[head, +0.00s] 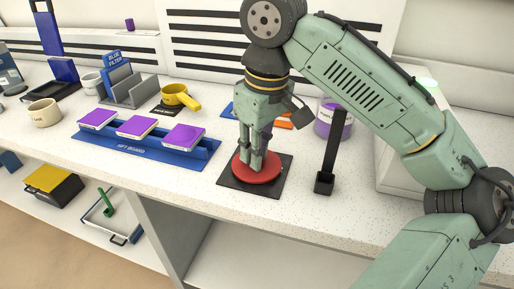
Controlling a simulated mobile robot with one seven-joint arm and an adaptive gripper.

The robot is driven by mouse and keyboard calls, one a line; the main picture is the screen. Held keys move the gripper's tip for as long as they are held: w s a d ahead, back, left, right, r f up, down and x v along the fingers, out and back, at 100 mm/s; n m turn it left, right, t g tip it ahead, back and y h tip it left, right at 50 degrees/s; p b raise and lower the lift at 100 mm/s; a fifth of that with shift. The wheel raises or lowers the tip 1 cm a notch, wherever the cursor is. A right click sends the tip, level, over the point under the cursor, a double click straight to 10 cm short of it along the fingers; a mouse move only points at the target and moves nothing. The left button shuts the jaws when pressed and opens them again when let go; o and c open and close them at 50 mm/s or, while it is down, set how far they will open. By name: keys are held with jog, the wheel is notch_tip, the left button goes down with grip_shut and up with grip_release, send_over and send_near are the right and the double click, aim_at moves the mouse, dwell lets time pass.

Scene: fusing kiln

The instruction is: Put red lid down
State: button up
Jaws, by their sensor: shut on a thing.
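The red lid (252,175) is a flat round disc at the front middle of the counter in the head view. It is over a dark square mat (238,188), and I cannot tell whether it touches the mat. My gripper (255,160) points straight down and is shut on the lid's upper side. The fingers hide the grasped part of the lid.
A blue board (143,153) with purple-topped tiles (137,127) is to the left. A black upright stand (326,180) is close on the right, with a purple jar (333,118) behind. A yellow pan (174,95) stands farther back. The counter's front edge is near.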

aim_at(263, 167)
jog(key=shift+f, duration=0.1)
jog(key=o, duration=0.8)
jog(key=r, duration=0.8)
jog(key=s+d+r, duration=0.1)
jog(key=r, duration=0.3)
jog(key=shift+r+p, duration=0.1)
jog(key=shift+p, duration=0.3)
